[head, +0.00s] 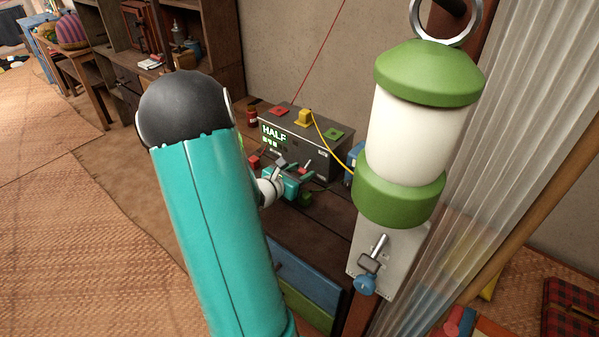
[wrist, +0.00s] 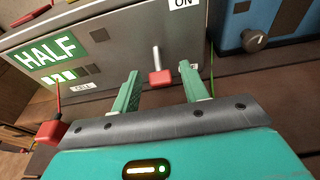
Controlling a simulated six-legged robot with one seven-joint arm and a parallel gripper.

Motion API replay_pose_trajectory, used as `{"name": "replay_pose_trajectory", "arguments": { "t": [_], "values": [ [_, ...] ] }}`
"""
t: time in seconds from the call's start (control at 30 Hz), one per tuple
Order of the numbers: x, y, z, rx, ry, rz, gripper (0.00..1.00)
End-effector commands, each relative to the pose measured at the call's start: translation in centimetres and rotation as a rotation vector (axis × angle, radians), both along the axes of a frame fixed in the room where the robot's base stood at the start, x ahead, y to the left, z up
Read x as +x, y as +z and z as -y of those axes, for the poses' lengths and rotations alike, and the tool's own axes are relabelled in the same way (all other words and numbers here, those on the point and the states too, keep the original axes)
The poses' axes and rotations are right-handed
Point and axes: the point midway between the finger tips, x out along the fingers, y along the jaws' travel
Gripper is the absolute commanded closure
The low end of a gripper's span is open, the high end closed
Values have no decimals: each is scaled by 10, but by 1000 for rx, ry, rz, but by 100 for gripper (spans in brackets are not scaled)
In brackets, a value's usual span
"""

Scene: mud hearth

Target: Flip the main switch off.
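A grey metal box (head: 325,155) with a lit green "HALF" display stands on the wooden surface by the wall. In the wrist view, its front (wrist: 115,52) carries a switch lever (wrist: 160,77) with a metal stem and a red tip. An "ON" label (wrist: 183,3) sits above and right of the lever; no "OFF" label is readable. My gripper (wrist: 161,82) is open, its two green fingers on either side of the red tip, with gaps showing. Contact cannot be told. In the head view my gripper (head: 296,180) is small, in front of the box.
A blue box with a dark knob (wrist: 262,38) stands right of the grey box. A green-and-white lantern (head: 415,130) fills the right foreground.

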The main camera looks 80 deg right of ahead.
Motion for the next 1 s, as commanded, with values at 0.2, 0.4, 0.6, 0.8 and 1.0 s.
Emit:
{"name": "replay_pose_trajectory", "arguments": {
  "t": [0.2,0.4,0.6,0.8,1.0],
  "values": [
    [0,0,0,0,0,0,53],
    [4,2,-7,-1,2,1,53],
    [18,10,-37,0,5,1,53],
    [35,21,-78,0,6,2,53],
    [49,30,-110,-1,3,2,53]
  ]
}}
